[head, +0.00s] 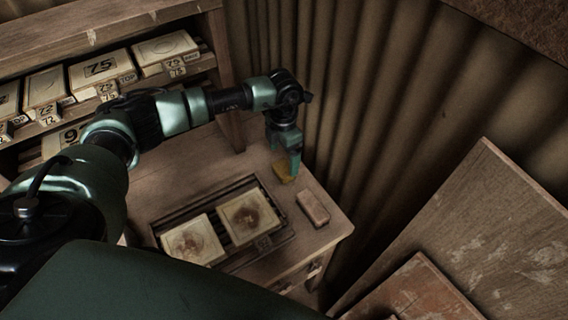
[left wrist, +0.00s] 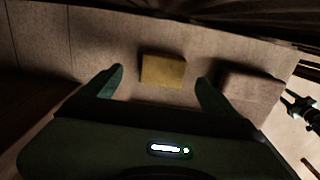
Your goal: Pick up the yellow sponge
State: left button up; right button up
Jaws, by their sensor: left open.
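The yellow sponge (head: 284,171) lies flat on the wooden table near the corrugated wall in the head view, partly hidden by my left gripper. My left gripper (head: 289,163) points down right above it. In the left wrist view the sponge (left wrist: 164,71) is a small yellow block. It sits between the lines of the two open fingers, a little beyond their tips. The left gripper (left wrist: 160,78) is open and holds nothing. Whether the fingertips are level with the sponge is hard to tell.
A brownish block (head: 313,208) lies beside the sponge and shows in the left wrist view (left wrist: 250,88), close to the right finger. A tray (head: 281,236) with two tiles stands in front. A shelf (head: 205,63) of numbered tiles is at the left. The corrugated wall (head: 345,90) is close behind.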

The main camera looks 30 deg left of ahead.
aim_at(283, 167)
pick_arm(q)
jog(key=f+p, duration=0.1)
jog(key=s+f+p, duration=0.1)
jog(key=f, duration=0.1)
jog(key=shift+d+f, duration=0.15)
jog(key=shift+w+f, duration=0.25)
jog(key=shift+f, duration=0.95)
pick_arm(e)
jog(key=shift+w+r, duration=0.35)
jog(key=shift+r, duration=0.3)
jog(key=shift+w+r, duration=0.3)
jog(key=shift+r, duration=0.3)
pick_arm(q)
jog(key=c, duration=1.4)
jog(key=shift+c, duration=0.2)
pick_arm(e)
jog(key=shift+s+a, duration=0.25)
jog(key=shift+s, duration=0.4)
